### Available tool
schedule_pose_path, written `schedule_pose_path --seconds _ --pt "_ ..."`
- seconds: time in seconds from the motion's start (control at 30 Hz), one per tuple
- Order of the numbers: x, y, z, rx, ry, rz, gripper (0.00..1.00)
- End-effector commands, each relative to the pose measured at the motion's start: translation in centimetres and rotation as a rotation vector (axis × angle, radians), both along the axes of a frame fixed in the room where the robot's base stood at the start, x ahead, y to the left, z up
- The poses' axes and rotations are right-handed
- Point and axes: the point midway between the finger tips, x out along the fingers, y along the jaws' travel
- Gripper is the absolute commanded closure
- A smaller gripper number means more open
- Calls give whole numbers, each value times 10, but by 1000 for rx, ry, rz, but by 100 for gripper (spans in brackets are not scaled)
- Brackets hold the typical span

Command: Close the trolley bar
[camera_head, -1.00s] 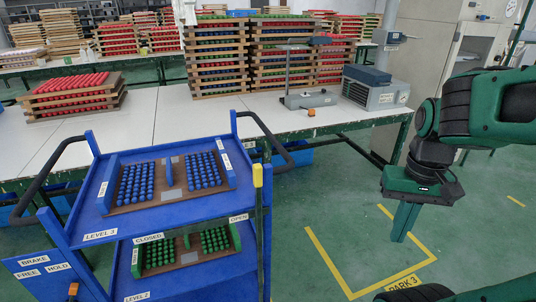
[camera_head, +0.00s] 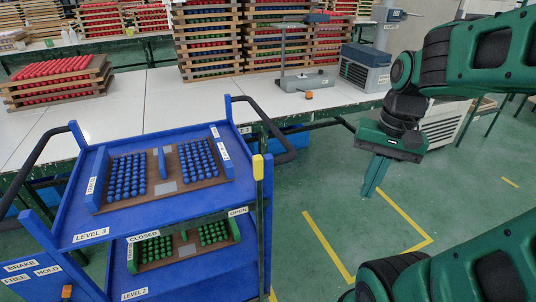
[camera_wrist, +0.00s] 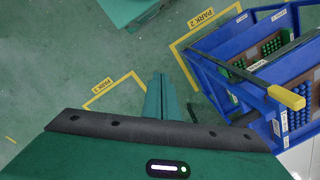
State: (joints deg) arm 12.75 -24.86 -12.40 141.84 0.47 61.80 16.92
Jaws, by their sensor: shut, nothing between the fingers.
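The blue trolley (camera_head: 150,219) stands at the left in the head view. Its bar (camera_head: 260,215) is a dark upright rod with a yellow end (camera_head: 258,167), at the trolley's right front corner beside the OPEN label (camera_head: 238,212). The CLOSED label (camera_head: 143,236) is further left on the same edge. In the wrist view the bar (camera_wrist: 240,74) and its yellow end (camera_wrist: 287,97) are at the right. My gripper (camera_head: 371,187) points down, shut and empty, right of the bar and clear of it. Its fingers (camera_wrist: 160,97) show mid-frame in the wrist view.
Trays of blue and green balls sit on the trolley shelves. A white table (camera_head: 140,120) with stacked trays and a grey machine (camera_head: 365,70) stands behind. Green floor with yellow markings (camera_head: 328,247) is free between the trolley and my arm.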

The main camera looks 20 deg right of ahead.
Motion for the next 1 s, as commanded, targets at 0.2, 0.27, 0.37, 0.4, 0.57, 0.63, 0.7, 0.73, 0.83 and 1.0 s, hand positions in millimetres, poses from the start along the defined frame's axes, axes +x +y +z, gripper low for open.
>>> schedule_pose_path --seconds 0.2,0.27,0.37,0.4,0.57,0.63,0.7,0.73,0.83,1.0 --pt "72 25 32 111 -2 -243 100" --pt "89 32 40 141 7 -310 100" --pt "115 44 52 188 32 -416 100" --pt "125 49 57 205 45 -459 100" --pt "158 66 74 260 110 -616 100" --pt "168 72 80 276 138 -673 100" --pt "176 77 84 287 165 -722 100" --pt "179 79 85 291 176 -739 100" --pt "185 83 89 298 203 -786 100" --pt "189 87 90 301 223 -822 100"
